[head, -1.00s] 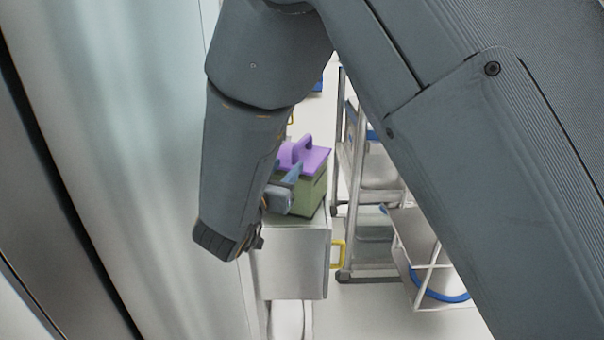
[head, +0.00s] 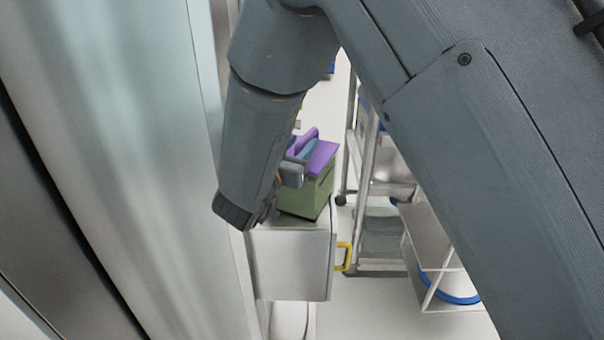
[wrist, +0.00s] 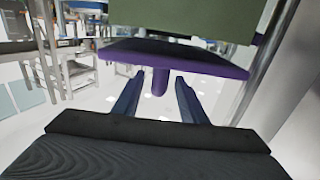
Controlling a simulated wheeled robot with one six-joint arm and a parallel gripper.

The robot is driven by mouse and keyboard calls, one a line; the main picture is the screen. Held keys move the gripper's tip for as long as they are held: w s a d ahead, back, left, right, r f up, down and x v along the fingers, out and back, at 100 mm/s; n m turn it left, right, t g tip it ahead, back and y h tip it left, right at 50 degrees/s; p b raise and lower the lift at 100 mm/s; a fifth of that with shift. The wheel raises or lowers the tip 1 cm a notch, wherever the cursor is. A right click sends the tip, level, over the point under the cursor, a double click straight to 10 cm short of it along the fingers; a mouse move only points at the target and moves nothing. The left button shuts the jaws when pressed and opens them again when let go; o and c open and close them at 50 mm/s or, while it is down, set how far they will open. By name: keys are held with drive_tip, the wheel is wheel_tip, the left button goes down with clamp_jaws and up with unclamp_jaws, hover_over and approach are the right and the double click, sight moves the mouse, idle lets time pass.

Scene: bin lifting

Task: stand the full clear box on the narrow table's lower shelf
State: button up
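My gripper (head: 308,150) is at the purple handle of a green box with a purple lid (head: 308,192). In the wrist view its two blue fingers (wrist: 158,80) are apart, with the purple handle (wrist: 160,84) between them and visible gaps on both sides. The green box (wrist: 190,18) stands upright on a white cabinet. A pale, see-through box (head: 382,238) shows low in the metal-framed rack at the right; I cannot tell whether it is full. I cannot make out the narrow table or its lower shelf for sure.
A pale wall-like panel (head: 150,150) is close on the left.

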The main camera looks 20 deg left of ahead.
sight(307, 133)
drive_tip(key=w, duration=0.1)
drive_tip(key=w+d+p, duration=0.1)
drive_tip(key=w, duration=0.1)
drive_tip(key=shift+w+r, duration=0.1)
drive_tip(key=shift+w, duration=0.2)
drive_tip(key=shift+w+p, duration=0.3)
clamp_jaws()
idle(0.8)
drive_tip(key=shift+a+r, duration=0.1)
